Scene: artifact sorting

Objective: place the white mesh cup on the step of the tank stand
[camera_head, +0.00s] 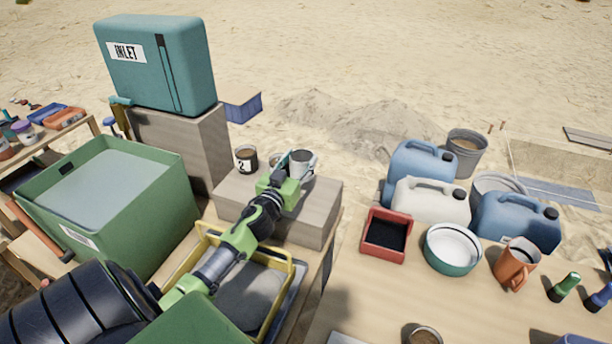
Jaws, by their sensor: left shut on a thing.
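The white cup (302,164) is at the right end of the step (315,213), the low wooden block of the tank stand (200,145). I cannot make out its mesh from here. My left gripper (289,168), green, reaches over the step and is shut on this cup at its left side. The cup looks upright; its base is partly hidden, and I cannot tell whether it touches the step. A cup marked 2 (246,159) stands at the step's left end. Another cup (276,160) shows partly behind my gripper. My right gripper is not in view.
A teal INLET tank (150,70) stands on the tall block. A green bin (105,200) is at left and a yellow-rimmed tray (287,290) is below my arm. The right table holds a red tray (387,257), green-white bowl (453,268), orange mug (516,263) and several jugs.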

